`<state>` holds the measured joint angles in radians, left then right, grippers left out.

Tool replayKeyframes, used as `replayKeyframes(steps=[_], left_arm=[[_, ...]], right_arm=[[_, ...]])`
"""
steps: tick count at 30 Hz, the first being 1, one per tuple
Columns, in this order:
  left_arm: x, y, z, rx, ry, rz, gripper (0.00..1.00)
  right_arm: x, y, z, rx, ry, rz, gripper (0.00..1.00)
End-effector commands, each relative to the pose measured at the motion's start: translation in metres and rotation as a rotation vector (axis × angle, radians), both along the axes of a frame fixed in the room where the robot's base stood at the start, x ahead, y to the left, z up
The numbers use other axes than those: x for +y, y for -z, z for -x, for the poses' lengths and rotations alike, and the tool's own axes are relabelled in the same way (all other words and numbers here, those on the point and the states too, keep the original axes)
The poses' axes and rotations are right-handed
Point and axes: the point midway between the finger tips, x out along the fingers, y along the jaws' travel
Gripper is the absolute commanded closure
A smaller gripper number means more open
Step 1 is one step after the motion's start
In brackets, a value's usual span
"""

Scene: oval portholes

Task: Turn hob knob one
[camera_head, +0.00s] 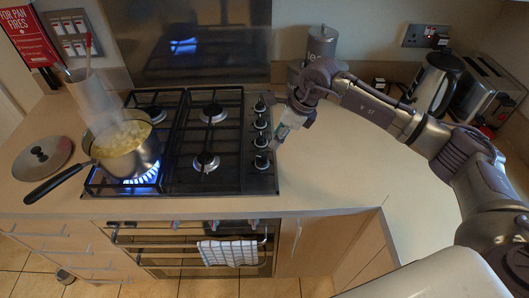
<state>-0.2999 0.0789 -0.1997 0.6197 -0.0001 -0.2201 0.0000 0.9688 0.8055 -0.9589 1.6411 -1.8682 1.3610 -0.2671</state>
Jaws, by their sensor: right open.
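The black gas hob (230,150) has a column of several knobs along its right edge. The nearest knob (261,161) and the one behind it (260,141) show just left of my right gripper. Another knob (260,123) and the far knob (260,106) stand further back. I cannot tell which one is knob one. My right gripper (279,138) reaches in from the right, pointing down beside the knobs. It is open, with nothing seen in it. Whether a fingertip touches a knob is unclear. My left gripper is not in view.
A steaming pot (124,148) sits on the lit front left burner, its black handle sticking out left. A lid (42,157) lies on the counter at left. A canister (321,43), kettle (436,82) and toaster (487,88) stand behind. The counter right of the hob (335,170) is clear.

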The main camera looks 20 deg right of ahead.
Motion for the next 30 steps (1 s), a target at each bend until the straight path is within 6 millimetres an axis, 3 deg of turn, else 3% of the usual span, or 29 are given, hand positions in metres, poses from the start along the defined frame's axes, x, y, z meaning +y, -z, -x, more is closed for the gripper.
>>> replayKeyframes(steps=[6, 13, 18, 27, 30], left_arm=[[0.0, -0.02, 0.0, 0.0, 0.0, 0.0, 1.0], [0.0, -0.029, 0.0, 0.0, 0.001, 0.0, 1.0], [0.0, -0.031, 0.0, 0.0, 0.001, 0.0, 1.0], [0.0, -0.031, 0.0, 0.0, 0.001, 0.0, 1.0], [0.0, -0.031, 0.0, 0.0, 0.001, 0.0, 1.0]], right_arm=[[0.017, 0.043, -0.009, 0.006, 0.0, -0.002, 0.59], [0.028, 0.079, -0.019, 0.004, 0.0, -0.003, 0.59], [0.031, 0.091, -0.022, 0.002, 0.001, -0.004, 0.59], [0.032, 0.094, -0.022, 0.001, 0.0, -0.003, 0.59], [0.032, 0.093, -0.022, 0.001, 0.0, -0.003, 0.74]])
